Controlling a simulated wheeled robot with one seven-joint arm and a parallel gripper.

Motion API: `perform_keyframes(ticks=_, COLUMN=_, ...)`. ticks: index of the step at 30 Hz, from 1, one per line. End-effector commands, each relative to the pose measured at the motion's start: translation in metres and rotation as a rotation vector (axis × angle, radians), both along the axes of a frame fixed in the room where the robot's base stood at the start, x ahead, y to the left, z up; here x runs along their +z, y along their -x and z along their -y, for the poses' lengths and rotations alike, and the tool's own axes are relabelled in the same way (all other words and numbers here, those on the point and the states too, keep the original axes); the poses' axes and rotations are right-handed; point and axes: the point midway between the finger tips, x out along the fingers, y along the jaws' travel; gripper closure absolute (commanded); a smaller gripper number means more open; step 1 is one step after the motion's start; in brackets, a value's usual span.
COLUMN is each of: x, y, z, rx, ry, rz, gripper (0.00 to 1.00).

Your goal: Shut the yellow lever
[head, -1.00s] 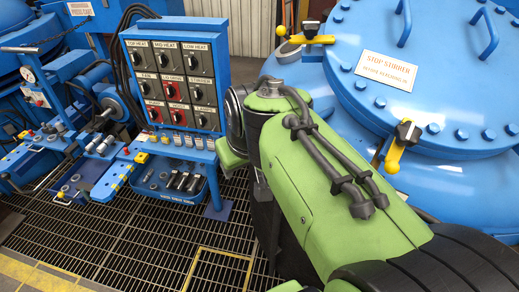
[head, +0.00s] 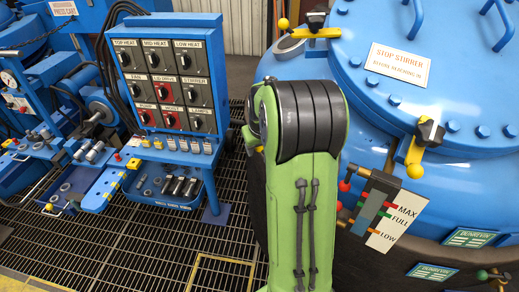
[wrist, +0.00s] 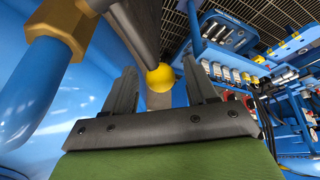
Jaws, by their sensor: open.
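In the wrist view, my gripper (wrist: 160,68) is open. A yellow ball knob (wrist: 160,77) shows between its two fingers, with no clear contact. A dark grey tapered part runs from above down to the ball. In the head view, one yellow lever (head: 414,152) with a ball end and black hub hangs at the lid's near edge. Another yellow lever (head: 318,32) lies sideways at the lid's far left edge, its ball (head: 283,23) to the left. My gripper is hidden in the head view behind my green arm. I cannot tell which lever the wrist view shows.
The blue lid (head: 450,80) has bolts and raised handles. A level gauge (head: 380,210) stands below it. A switch panel (head: 167,75) and a bench (head: 100,175) stand at left over a grated floor. A brass fitting (wrist: 65,25) is close left in the wrist view.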

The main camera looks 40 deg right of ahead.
Motion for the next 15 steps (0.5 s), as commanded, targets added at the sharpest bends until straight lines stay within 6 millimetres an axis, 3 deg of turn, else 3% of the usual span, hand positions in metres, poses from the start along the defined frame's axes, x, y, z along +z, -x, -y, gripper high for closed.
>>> perform_keyframes(ticks=3, x=-0.0093, y=-0.0034, z=0.0023, rx=0.000, ry=0.000, rz=0.001, gripper=0.43)
perform_keyframes(ticks=10, x=-0.0097, y=-0.0041, z=0.0024, rx=0.001, ry=0.001, rz=0.002, gripper=0.43)
perform_keyframes(ticks=11, x=-0.0096, y=-0.0041, z=0.0024, rx=0.001, ry=0.001, rz=0.002, gripper=0.45)
perform_keyframes(ticks=15, x=-0.0096, y=-0.0040, z=0.0022, rx=0.001, ry=0.001, rz=0.001, gripper=0.66)
